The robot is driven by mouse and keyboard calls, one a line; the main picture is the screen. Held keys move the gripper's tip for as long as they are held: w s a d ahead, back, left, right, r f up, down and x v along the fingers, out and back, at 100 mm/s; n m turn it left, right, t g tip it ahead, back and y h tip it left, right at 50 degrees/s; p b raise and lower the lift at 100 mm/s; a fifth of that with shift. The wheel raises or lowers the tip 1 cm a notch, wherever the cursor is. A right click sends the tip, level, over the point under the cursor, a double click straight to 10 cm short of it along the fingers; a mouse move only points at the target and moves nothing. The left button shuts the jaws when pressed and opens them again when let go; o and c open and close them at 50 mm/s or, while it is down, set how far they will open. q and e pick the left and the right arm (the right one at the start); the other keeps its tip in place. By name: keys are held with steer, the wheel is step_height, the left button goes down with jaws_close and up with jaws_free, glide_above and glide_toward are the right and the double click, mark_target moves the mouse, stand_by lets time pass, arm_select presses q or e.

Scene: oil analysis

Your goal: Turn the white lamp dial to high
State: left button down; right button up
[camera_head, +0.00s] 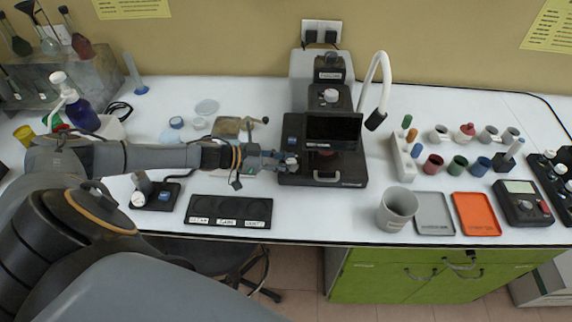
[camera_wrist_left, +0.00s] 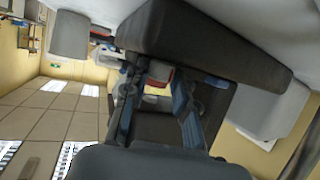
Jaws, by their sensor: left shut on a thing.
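A black instrument (camera_head: 335,130) with a dark screen stands near the table's middle. A white gooseneck lamp (camera_head: 376,75) curves over its right side. A small pale dial (camera_head: 292,161) sits on the left part of the instrument's base, below a blue part. My left gripper (camera_head: 283,161) reaches in from the left and is shut on this dial; the fingers hide part of it. In the left wrist view, the gripper (camera_wrist_left: 156,92) has its blue-grey fingers on either side of a dark body, and the dial's setting cannot be read. A second white knob (camera_head: 330,95) sits higher on the instrument. My right gripper is not in view.
A black labelled tray (camera_head: 228,221) lies in front of my left forearm. A grey cup (camera_head: 397,207), a grey tray (camera_head: 434,226) and an orange tray (camera_head: 476,229) stand at the right front. The white table is clear between the black tray and the cup.

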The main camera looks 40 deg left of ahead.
arm_select(q)
steer(key=shift+w+a+m+g+h, duration=0.1)
steer(key=shift+w+m+g+h, duration=0.05)
steer(key=shift+m+g+h, duration=0.4)
steer(key=c, duration=1)
jaws_free()
steer(key=shift+c, duration=0.2)
steer(key=v, duration=0.7)
steer(key=shift+a, duration=0.1)
